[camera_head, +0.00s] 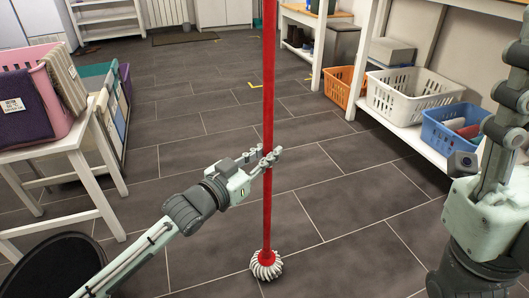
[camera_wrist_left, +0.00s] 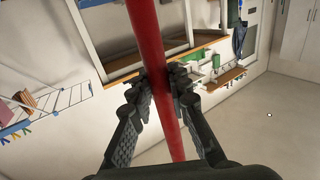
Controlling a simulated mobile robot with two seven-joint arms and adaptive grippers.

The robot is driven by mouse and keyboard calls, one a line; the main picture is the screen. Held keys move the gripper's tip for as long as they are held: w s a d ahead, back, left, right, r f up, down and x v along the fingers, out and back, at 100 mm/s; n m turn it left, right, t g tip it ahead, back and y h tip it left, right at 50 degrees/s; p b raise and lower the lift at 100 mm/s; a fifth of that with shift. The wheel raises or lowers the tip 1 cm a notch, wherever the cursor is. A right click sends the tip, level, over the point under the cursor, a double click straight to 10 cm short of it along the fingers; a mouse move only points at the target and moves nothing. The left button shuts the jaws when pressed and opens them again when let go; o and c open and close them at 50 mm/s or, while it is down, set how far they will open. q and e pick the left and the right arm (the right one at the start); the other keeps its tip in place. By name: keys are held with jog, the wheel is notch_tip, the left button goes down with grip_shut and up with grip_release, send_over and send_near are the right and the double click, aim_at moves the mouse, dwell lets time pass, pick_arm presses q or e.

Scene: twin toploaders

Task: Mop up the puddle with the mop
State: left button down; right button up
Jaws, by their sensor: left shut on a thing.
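The mop has a long red pole (camera_head: 268,90) and a white string head (camera_head: 266,266). It stands nearly upright in the middle of the head view, its head at or close to the floor. My left gripper (camera_head: 266,158) is shut on the red pole, well above the mop head. In the left wrist view both fingers (camera_wrist_left: 162,84) close around the pole (camera_wrist_left: 150,40). I cannot make out a puddle on the dark tiles. Part of my right arm shows at the right edge, and I cannot tell how its fingers stand.
At left a white stand (camera_head: 82,160) bears a pink basket (camera_head: 50,75). A dark round thing (camera_head: 55,270) is at the lower left. At right, a shelf holds a white basket (camera_head: 405,95) and a blue basket (camera_head: 450,135), with an orange basket (camera_head: 340,88) nearby. The middle tiled floor (camera_head: 180,130) is clear.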

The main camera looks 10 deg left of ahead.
pick_arm(q)
jog(key=shift+a+r, duration=0.1)
jog(key=shift+w+a, duration=0.35)
jog(key=shift+a, duration=0.4)
jog(key=shift+w+a, duration=0.4)
jog(key=shift+a, duration=0.3)
jog(key=shift+w+a, duration=0.35)
jog(key=shift+a, duration=0.4)
jog(key=shift+p, duration=0.35)
jog(key=shift+s+d+p, duration=0.15)
jog(key=shift+s+p, duration=0.65)
jog(key=shift+s, duration=0.45)
jog(key=shift+s+d+p, duration=0.1)
jog(key=shift+s+p, duration=0.65)
jog(key=shift+s, duration=0.5)
jog(key=shift+w+d+p, duration=0.2)
jog(key=shift+w+d, duration=0.55)
jog(key=shift+d, duration=0.3)
jog(key=shift+w+d+p, duration=0.2)
jog(key=shift+w+d, duration=0.5)
jog(key=shift+d, duration=0.3)
jog(key=shift+a, duration=0.15)
